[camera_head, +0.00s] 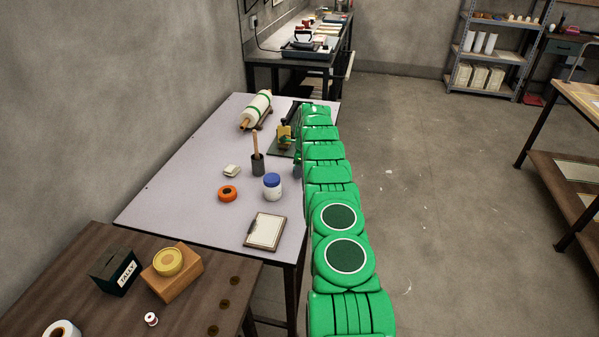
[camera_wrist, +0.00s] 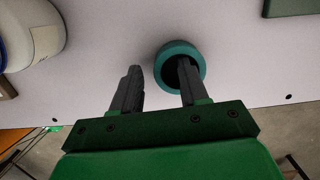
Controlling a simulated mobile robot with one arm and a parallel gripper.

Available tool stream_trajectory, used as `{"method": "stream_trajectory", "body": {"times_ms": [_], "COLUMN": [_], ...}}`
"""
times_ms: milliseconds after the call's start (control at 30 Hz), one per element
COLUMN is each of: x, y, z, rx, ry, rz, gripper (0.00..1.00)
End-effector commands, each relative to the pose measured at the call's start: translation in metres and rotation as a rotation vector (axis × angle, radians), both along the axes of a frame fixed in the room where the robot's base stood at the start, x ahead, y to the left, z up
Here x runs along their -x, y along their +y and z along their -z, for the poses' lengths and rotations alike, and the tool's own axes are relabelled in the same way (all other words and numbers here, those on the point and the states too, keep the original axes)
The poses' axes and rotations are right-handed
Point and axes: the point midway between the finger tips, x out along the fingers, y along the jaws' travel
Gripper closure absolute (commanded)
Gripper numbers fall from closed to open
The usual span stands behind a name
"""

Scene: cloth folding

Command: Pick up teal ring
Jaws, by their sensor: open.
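The teal ring (camera_wrist: 160,67) lies on the pale table top in the wrist view, a thick round band with a dark hole. My gripper (camera_wrist: 159,63) is open, with two dark fingers pointing at the table. The right finger overlaps the ring's hole, and the left finger is just outside the ring, to its left. The ring's left wall shows between them. I cannot tell how deep the right finger reaches or whether either finger touches the ring. In the head view my green arm stretches over the table's right edge, and I cannot make out the ring there.
On the pale table (camera_head: 185,175) stand a blue-lidded jar (camera_head: 272,190), an orange ring (camera_head: 219,195), a dark cup (camera_head: 258,167), a clipboard (camera_head: 266,232) and a banded roll (camera_head: 256,108). A jar (camera_wrist: 30,35) is at the wrist view's upper left. The table's edge runs close to my gripper.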

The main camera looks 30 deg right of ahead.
Motion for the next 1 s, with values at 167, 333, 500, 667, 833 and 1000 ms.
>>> {"method": "stream_trajectory", "body": {"times_ms": [167,333,500,667,833,1000], "x": [0.0,0.0,0.0,0.0,-0.001,0.0], "y": [0.0,0.0,0.0,0.0,0.0,0.001], "z": [0.0,0.0,0.0,-0.001,-0.012,-0.031], "rx": [0.0,-0.001,-0.001,-0.001,0.0,0.0], "ry": [0.0,0.001,0.001,0.001,0.0,0.002], "rz": [0.0,0.0,0.0,0.0,-0.001,-0.002], "gripper": [0.81,1.0,1.0,1.0,1.0,1.0]}}
